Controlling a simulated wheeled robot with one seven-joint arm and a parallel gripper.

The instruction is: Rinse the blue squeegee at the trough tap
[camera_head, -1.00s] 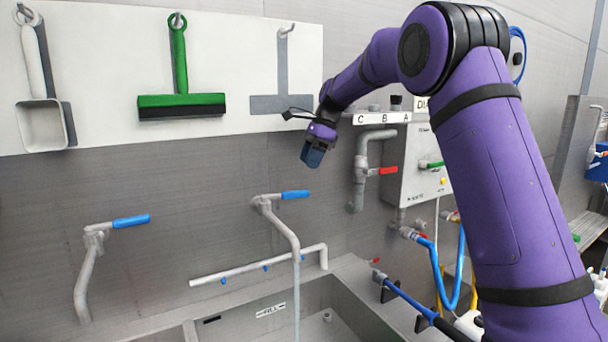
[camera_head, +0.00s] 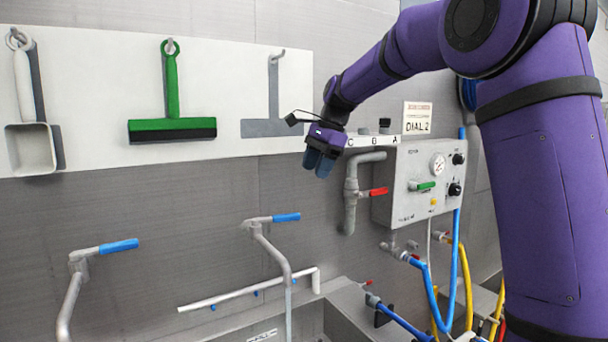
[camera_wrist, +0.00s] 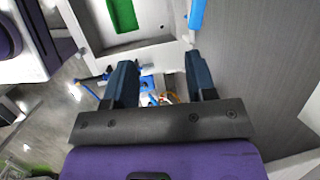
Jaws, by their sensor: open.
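My gripper (camera_head: 318,166) is open and empty in front of the back wall, below the board and left of the dial box. In the wrist view its two dark fingers (camera_wrist: 161,72) are apart with nothing between them. I cannot make out a blue squeegee for certain. A grey squeegee-shaped outline (camera_head: 268,128) under the right hook holds no tool. The middle tap (camera_head: 268,236) has a blue lever and a spout bending down to the trough (camera_head: 340,306). I cannot tell if water runs. Most of the trough is below the picture.
A green squeegee (camera_head: 172,128) and a white scoop (camera_head: 32,150) hang on the board (camera_head: 100,90). Another blue-levered tap (camera_head: 82,262) is at the left. The dial box (camera_head: 415,185), red-levered pipe and blue and yellow hoses crowd the right. A blue rod (camera_head: 400,322) lies low right.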

